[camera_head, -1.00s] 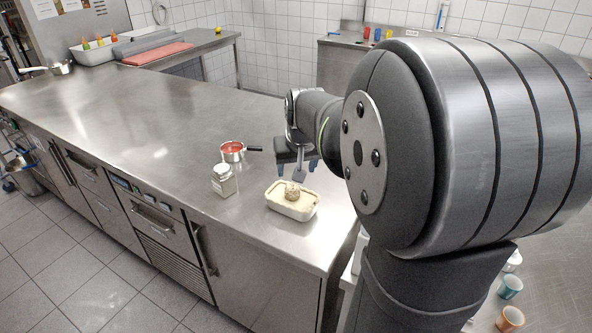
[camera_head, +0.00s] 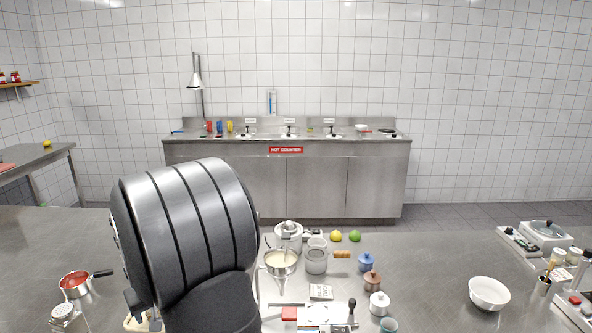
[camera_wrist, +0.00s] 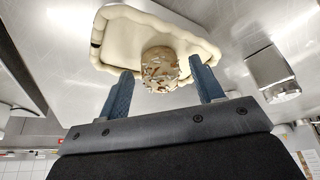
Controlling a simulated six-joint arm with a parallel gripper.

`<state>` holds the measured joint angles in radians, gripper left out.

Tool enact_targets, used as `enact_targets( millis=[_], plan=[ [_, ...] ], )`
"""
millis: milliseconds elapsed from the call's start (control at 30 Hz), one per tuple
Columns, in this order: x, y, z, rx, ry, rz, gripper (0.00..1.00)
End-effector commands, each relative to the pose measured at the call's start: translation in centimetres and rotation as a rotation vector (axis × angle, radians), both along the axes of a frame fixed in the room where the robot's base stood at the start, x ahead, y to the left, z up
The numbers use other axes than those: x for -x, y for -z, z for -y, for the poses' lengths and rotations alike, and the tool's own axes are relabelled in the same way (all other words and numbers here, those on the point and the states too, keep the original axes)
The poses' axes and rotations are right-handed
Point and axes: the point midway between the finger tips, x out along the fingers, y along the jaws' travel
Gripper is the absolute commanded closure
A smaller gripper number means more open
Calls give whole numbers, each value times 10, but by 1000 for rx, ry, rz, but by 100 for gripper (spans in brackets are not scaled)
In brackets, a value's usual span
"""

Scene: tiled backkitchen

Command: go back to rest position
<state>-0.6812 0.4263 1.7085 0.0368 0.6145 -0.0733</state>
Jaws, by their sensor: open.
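My gripper (camera_wrist: 163,70) is open, with its two blue fingers apart in the wrist view. No finger visibly grips the ball. In the head view, my large dark arm hides most of the tub and the ball; only a pale edge of the tub (camera_head: 133,323) shows at the bottom left. My gripper is mostly hidden behind the arm there.
A red-filled pan (camera_head: 76,284) and a lidded jar (camera_head: 66,318) stand left of my arm. To its right are a pot (camera_head: 288,234), a strainer (camera_head: 280,263), small lidded pots (camera_head: 372,281) and a white bowl (camera_head: 489,293). The counter between the small pots and bowl is clear.

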Motion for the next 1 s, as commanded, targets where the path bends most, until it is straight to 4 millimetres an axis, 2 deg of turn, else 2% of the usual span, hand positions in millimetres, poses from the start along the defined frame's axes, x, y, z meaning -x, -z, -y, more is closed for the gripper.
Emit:
enact_targets(
  millis=[33,100,200,433,800,1000],
  plan=[
    [-1,10,-1,3,0,-3,39],
    [-2,-7,-2,-4,0,4,39],
    [-2,-20,-2,-3,0,3,39],
    [-2,-34,-2,-1,0,1,39],
    [-1,-34,-1,1,0,-1,39],
    [-1,-15,-1,3,0,-3,39]
  ],
)
